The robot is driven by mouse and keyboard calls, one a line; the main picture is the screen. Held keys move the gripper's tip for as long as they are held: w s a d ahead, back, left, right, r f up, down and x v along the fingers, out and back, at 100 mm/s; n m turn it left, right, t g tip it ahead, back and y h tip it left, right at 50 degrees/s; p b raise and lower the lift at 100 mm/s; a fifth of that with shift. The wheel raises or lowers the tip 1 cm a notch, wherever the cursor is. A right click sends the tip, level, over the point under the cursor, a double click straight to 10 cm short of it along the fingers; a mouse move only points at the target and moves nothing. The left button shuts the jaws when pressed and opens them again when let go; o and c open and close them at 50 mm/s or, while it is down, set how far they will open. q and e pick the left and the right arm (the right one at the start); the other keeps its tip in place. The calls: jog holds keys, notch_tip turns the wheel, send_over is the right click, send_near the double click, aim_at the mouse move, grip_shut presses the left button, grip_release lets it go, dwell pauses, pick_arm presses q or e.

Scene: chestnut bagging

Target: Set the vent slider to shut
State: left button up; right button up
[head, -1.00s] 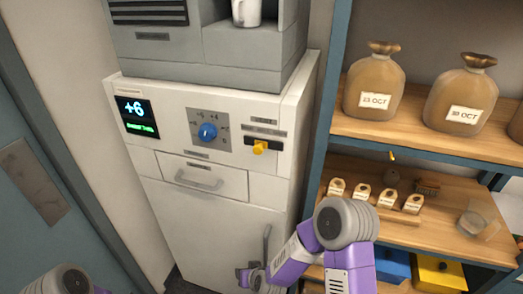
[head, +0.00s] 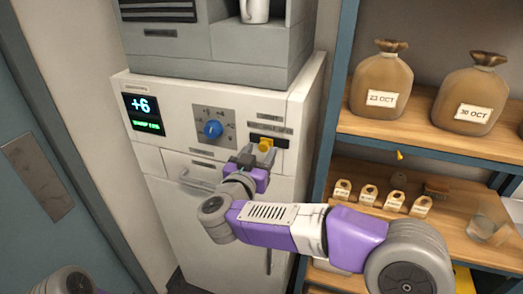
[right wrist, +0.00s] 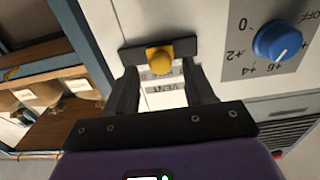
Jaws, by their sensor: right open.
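The vent slider is a yellow knob (head: 266,144) on a dark horizontal slot (head: 284,143) on the white fridge-like unit's upper panel. In the right wrist view the knob (right wrist: 159,60) stands near the middle of the slot, above the upside-down word VENT. My right gripper (head: 258,155) is open just in front of the knob. In the right wrist view its fingers (right wrist: 162,84) point at the panel, one on each side of the knob, with nothing held. I cannot tell whether they touch it. My left gripper is out of view; only part of that arm shows.
A blue dial (head: 214,129) and a display reading +6 (head: 141,112) are left of the slider. A drawer handle (head: 195,180) sits below. Shelves with sacks (head: 381,80) and small tagged bags (head: 396,205) stand to the right.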

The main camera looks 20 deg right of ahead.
jog(key=shift+x, duration=0.95)
jog(key=shift+c, duration=0.5)
grip_shut()
